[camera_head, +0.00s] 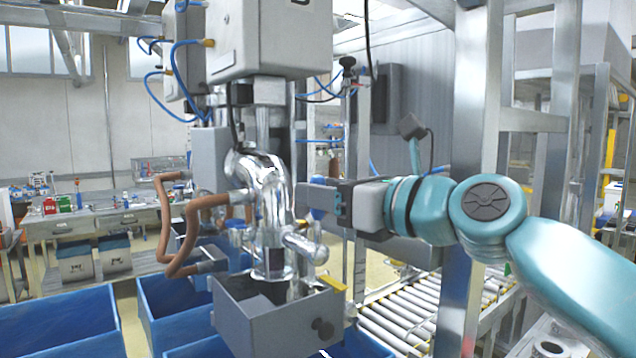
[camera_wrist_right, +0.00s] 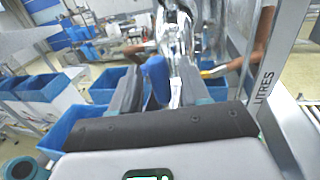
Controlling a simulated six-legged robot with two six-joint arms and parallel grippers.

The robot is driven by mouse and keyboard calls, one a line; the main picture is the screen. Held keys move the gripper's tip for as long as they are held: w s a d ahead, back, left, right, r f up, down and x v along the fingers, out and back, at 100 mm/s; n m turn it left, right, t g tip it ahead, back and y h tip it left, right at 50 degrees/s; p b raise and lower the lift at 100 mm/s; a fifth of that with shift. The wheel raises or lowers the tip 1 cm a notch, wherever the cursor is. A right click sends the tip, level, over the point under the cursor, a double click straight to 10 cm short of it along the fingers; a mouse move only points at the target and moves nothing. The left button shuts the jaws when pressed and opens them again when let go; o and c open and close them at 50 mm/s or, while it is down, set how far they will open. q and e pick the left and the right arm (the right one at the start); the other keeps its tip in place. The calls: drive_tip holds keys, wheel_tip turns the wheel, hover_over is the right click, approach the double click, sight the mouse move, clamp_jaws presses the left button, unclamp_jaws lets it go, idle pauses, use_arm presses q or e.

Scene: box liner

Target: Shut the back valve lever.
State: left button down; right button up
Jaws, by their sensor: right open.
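The chrome filling valve (camera_head: 268,205) hangs below a grey machine head, and it also shows in the wrist view (camera_wrist_right: 174,35). A blue lever handle (camera_wrist_right: 157,80) stands between the two fingers of my right gripper (camera_wrist_right: 158,92) in the wrist view. My right gripper (camera_head: 308,198) is open and reaches the valve from the right. I cannot tell whether a finger touches the handle. My left gripper is out of view.
A grey open box (camera_head: 265,325) hangs under the valve outlet. Brown hoses (camera_head: 163,235) loop at its left. Blue crates (camera_head: 60,325) stand below. A roller conveyor (camera_head: 400,315) and a metal post (camera_head: 475,130) are at the right, close to my right arm.

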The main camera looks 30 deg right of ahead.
drive_tip(key=shift+w+a, duration=0.35)
drive_tip(key=shift+w, duration=0.25)
drive_tip(key=shift+d, duration=0.15)
clamp_jaws()
